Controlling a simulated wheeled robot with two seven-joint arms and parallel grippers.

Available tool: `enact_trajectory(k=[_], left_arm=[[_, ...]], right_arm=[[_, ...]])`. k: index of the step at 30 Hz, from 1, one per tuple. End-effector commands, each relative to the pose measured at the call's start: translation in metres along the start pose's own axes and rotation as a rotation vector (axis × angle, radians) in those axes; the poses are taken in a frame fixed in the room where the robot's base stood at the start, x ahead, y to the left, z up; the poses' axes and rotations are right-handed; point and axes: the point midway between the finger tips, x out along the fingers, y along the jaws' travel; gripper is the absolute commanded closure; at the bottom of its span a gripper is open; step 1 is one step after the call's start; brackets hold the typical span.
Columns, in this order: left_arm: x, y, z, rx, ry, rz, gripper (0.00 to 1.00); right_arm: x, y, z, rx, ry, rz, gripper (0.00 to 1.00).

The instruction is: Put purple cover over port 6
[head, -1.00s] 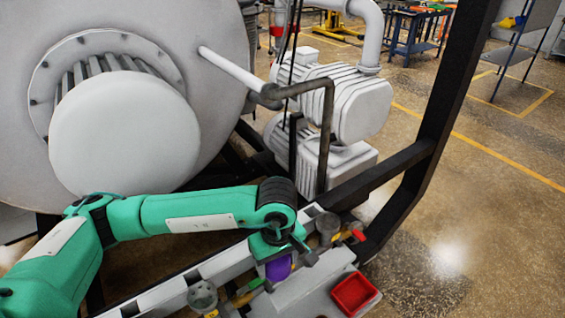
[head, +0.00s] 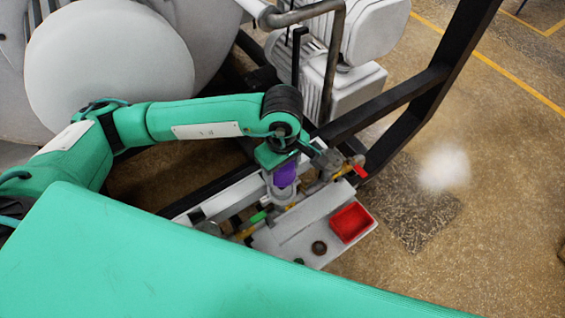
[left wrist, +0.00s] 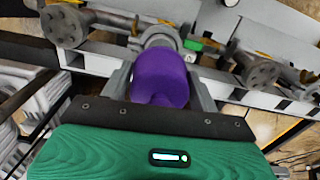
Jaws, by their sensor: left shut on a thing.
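The purple cover (head: 286,174) is held in my left gripper (head: 282,172), whose fingers are shut on it. In the left wrist view the cover (left wrist: 160,78) sits between the two grey fingers of the gripper (left wrist: 160,90). A round grey port (left wrist: 158,37) shows directly beyond the cover in that view, partly hidden by it. In the head view this grey port (head: 279,193) is just below the cover, in line with it. I cannot tell whether they touch. No port number is readable. My right gripper is not in view.
Grey flanged fittings (left wrist: 64,25) and (left wrist: 259,70) flank the port along a white rail. A red tray (head: 351,222) and a small dark ring (head: 319,248) are on the light shelf in front. A black frame post (head: 435,90) rises at the right.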

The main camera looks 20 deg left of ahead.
Motion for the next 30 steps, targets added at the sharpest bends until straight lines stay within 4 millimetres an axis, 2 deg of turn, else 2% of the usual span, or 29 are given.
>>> enact_trajectory(k=[25, 30], left_arm=[[0.053, 0.0, 0.0, 0.0, -0.001, -0.002, 0.61], [0.06, 0.0, 0.0, 0.001, 0.0, 0.0, 0.61]], right_arm=[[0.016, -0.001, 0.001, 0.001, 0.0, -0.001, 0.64], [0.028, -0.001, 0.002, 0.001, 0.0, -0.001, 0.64]])
